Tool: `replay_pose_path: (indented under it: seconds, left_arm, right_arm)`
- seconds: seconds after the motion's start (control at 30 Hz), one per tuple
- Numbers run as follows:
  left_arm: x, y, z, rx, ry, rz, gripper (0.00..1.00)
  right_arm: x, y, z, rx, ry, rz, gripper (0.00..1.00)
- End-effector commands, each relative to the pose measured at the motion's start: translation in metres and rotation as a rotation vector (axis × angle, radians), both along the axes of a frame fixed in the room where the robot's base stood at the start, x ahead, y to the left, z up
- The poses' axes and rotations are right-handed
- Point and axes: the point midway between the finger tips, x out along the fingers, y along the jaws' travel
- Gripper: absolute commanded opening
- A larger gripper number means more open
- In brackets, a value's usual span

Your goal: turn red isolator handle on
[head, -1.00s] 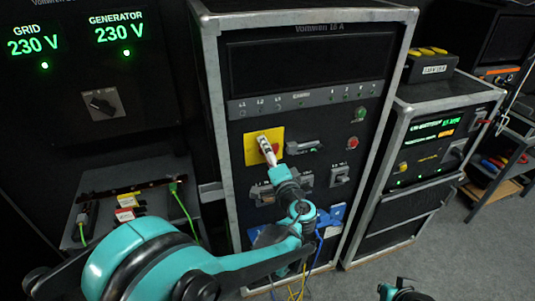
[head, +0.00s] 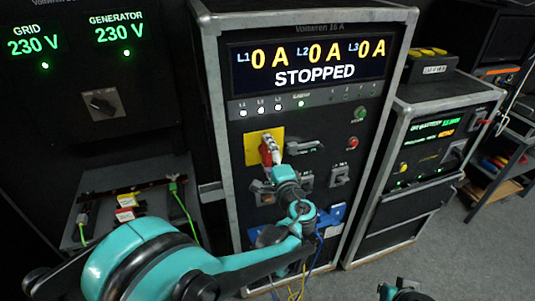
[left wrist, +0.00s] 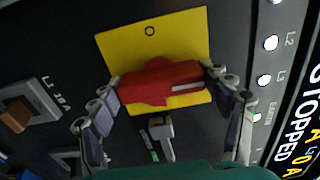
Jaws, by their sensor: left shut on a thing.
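The red isolator handle (left wrist: 160,86) sits on a yellow plate (left wrist: 155,42) marked with an O in the left wrist view. In the head view, the handle (head: 266,154) is partly hidden by my gripper, and the yellow plate (head: 252,146) is on the middle cabinet's front. My left gripper (left wrist: 163,88) is shut on the handle, one finger at each end. The handle's long side points toward the display. The gripper also shows in the head view (head: 274,152). My right gripper is not seen; only a teal piece of my arm shows at the bottom right.
The cabinet's display (head: 305,62) is lit and reads 0 A three times and STOPPED. Below the plate are grey connectors and blue and yellow cables. A green button (head: 360,113) and red button (head: 352,143) are to the right. A smaller cabinet (head: 425,150) stands at right.

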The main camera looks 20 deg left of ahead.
Motion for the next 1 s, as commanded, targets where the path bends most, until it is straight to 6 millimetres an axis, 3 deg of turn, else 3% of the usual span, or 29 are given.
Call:
replay_pose_path:
  seconds: [0.07, 0.1, 0.17, 0.2, 0.63, 1.0]
  left_arm:
    - [0.0, 0.0, 0.0, 0.002, 0.002, 0.0, 0.48]
    - [0.0, 0.0, 0.0, 0.002, 0.002, 0.0, 0.8]
    - [0.0, 0.0, 0.0, 0.002, 0.002, 0.0, 0.96]
    - [0.0, 0.0, 0.0, 0.002, 0.001, 0.0, 0.98]
    - [-0.007, -0.006, 0.0, 0.001, 0.001, -0.003, 0.98]
    - [-0.069, -0.049, 0.0, 0.001, 0.001, -0.007, 0.98]
  right_arm:
    - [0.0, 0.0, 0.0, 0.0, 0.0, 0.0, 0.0]
    - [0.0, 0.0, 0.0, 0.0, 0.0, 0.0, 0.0]
    - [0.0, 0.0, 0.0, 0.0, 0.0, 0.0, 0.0]
    - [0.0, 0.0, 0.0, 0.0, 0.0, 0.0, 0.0]
    - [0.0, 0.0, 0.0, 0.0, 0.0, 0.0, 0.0]
    - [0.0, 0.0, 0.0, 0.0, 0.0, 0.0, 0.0]
